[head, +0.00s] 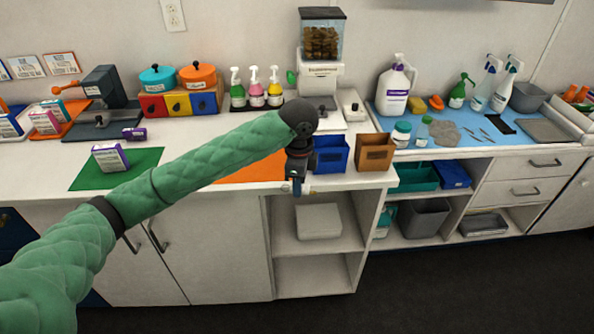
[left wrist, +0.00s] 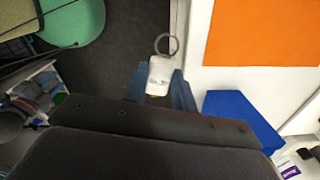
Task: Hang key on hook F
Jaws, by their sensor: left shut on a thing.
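My left gripper (head: 297,188) is in front of the counter's front edge, pointing down, above the open shelves. In the left wrist view the left gripper (left wrist: 160,88) has its blue fingers shut on the key (left wrist: 159,72). The key shows as a small white piece with a grey ring at its far end, clear of the fingers. Its inner end is hidden between the fingers. In the head view the key is too small to make out surely. I see no hook F in either view. My right gripper is not in view.
The counter edge (head: 230,188) is close beside the gripper. A blue bin (head: 331,154) and a brown bin (head: 375,152) stand on the counter to its right. An orange mat (head: 250,168) lies behind my arm. A grey box (head: 319,221) sits on the shelf below.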

